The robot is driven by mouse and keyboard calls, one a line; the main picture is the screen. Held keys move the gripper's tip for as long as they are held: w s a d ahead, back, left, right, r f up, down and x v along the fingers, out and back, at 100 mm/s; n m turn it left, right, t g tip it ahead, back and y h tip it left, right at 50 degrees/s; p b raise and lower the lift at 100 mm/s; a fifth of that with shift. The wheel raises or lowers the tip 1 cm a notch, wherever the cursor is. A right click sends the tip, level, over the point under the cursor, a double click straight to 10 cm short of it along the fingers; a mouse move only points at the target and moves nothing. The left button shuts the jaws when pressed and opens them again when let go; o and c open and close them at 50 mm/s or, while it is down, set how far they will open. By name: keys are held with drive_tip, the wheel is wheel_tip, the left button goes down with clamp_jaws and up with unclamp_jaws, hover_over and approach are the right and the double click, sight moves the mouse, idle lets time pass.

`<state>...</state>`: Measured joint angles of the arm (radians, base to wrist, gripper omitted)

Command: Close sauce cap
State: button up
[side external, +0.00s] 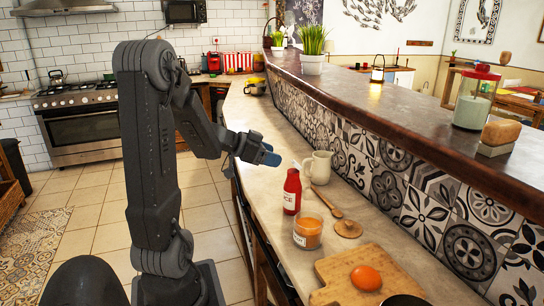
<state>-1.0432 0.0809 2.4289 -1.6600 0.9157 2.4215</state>
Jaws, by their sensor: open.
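A red sauce bottle (292,196) with a white label stands upright on the pale counter, right of my arm. A small pale piece shows at its top, but it is too small to tell whether the cap is open or shut. My gripper (268,157), with blue-grey fingertips, is open and empty. In the picture it is above and left of the bottle's top, apart from it.
A white mug (320,168) stands behind the bottle. A wooden spoon (324,204), a wooden disc (348,229) and a glass jar (307,234) lie nearby. A cutting board (335,268) holds a tomato (366,278). The tiled bar wall (390,185) bounds the counter on the right.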

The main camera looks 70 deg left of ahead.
drive_tip(key=w+d+r+m+g+h, duration=0.1)
drive_tip(key=w+d+r+m+h, duration=0.1)
drive_tip(key=w+r+h, duration=0.25)
wheel_tip(320, 180, up, 6)
drive_tip(key=n+g+y, duration=0.2)
drive_tip(key=g+y, duration=0.3)
drive_tip(key=g, duration=0.7)
hover_over(292, 162)
drive_tip(key=f, duration=1.3)
drive_tip(key=shift+w+a+f, duration=0.1)
drive_tip(key=shift+a+f, duration=0.25)
drive_tip(key=shift+f, duration=0.05)
